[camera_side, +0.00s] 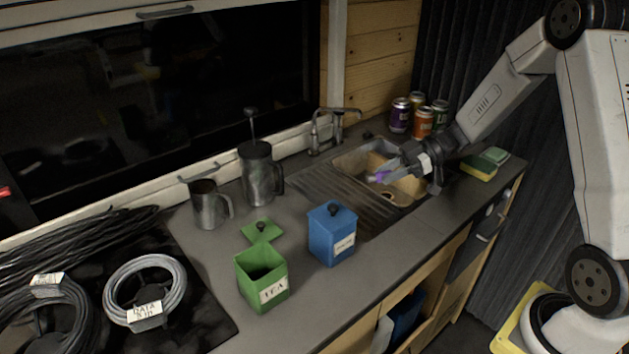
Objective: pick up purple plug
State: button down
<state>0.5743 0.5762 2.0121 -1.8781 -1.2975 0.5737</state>
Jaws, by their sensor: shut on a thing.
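The purple plug (381,176) is a small purple piece at the tip of my gripper (384,174). My gripper reaches in from the right and is shut on the plug over the sink (350,160). The plug appears to be above the sink basin, but its exact height is hard to tell. Part of the plug is hidden by the fingers.
Several cans (423,123) stand behind the sink, near the tap (327,130). Sponges (479,168) lie right of the sink. A blue canister (332,234), an open green tea tin (262,275), a French press (259,174) and a metal mug (207,204) stand to the left.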

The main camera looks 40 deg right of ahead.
jog(key=shift+s+a+r, duration=0.1)
jog(key=shift+s+r, duration=0.3)
jog(key=shift+s, duration=0.4)
